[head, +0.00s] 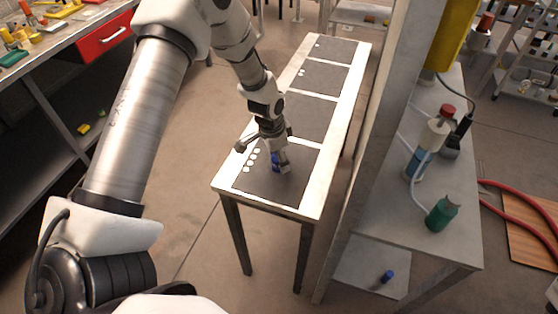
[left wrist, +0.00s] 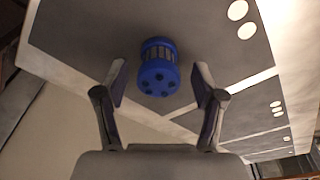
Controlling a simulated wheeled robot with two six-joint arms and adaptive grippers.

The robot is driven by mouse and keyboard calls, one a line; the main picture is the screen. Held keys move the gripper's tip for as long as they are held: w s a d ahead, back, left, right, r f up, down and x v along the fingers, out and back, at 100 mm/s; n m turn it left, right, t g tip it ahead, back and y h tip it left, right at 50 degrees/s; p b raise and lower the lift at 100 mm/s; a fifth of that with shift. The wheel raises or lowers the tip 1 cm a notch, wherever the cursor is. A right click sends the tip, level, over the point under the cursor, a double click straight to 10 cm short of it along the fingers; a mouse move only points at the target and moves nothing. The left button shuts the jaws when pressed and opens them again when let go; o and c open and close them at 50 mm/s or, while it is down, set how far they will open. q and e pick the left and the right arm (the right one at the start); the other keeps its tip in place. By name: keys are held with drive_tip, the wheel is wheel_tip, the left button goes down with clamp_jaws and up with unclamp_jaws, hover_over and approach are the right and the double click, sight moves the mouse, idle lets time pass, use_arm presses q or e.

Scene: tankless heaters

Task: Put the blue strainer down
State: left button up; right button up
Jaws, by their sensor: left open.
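The blue strainer (head: 276,163) is a small ribbed cylinder on the nearest dark panel of the narrow white table (head: 309,188), near white round marks. In the left wrist view the strainer (left wrist: 158,70) shows its holed blue end, between and slightly beyond my fingertips. My left gripper (head: 264,157) reaches down over the panel with its fingers spread, one partly covering the strainer. In the left wrist view both fingers of the gripper (left wrist: 160,86) stand apart, with visible gaps to the strainer. My right gripper is not in view.
A metal post (head: 364,150) stands close along the table's right side. Beyond it, a grey bench holds a green bottle (head: 440,213) and a red-capped container (head: 431,135). Another small blue piece (head: 387,276) lies on its lower shelf. The table's farther panels are mostly clear.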

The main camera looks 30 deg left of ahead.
sight(275, 158)
use_arm(q)
drive_tip(key=shift+s+r, duration=0.2)
drive_tip(key=shift+s, duration=0.05)
drive_tip(key=c, duration=0.4)
clamp_jaws()
drive_tip(key=shift+w+r, duration=0.2)
drive_tip(key=shift+r, duration=0.4)
drive_tip(key=shift+s+a+r+b, duration=0.1)
drive_tip(key=shift+s+r+b, duration=0.15)
drive_tip(key=shift+r, duration=0.3)
drive_tip(key=shift+s+a+r+b, duration=0.1)
drive_tip(key=shift+s+r+b, duration=0.1)
drive_tip(key=shift+r, duration=0.35)
drive_tip(key=s+a+b, duration=0.1)
drive_tip(key=s, duration=0.2)
drive_tip(key=s+a+b, duration=0.1)
drive_tip(key=s, duration=0.2)
drive_tip(key=s+a+b, duration=0.1)
drive_tip(key=s, duration=0.2)
drive_tip(key=shift+s+a+r+b, duration=0.2)
drive_tip(key=shift+s+a+b, duration=0.05)
drive_tip(key=shift+a+b, duration=0.15)
drive_tip(key=s, duration=0.1)
drive_tip(key=s+a, duration=0.1)
drive_tip(key=s+r, duration=0.1)
drive_tip(key=s, duration=0.1)
drive_tip(key=shift+a, duration=0.4)
drive_tip(key=shift+s+a, duration=0.1)
drive_tip(key=shift+s, duration=0.15)
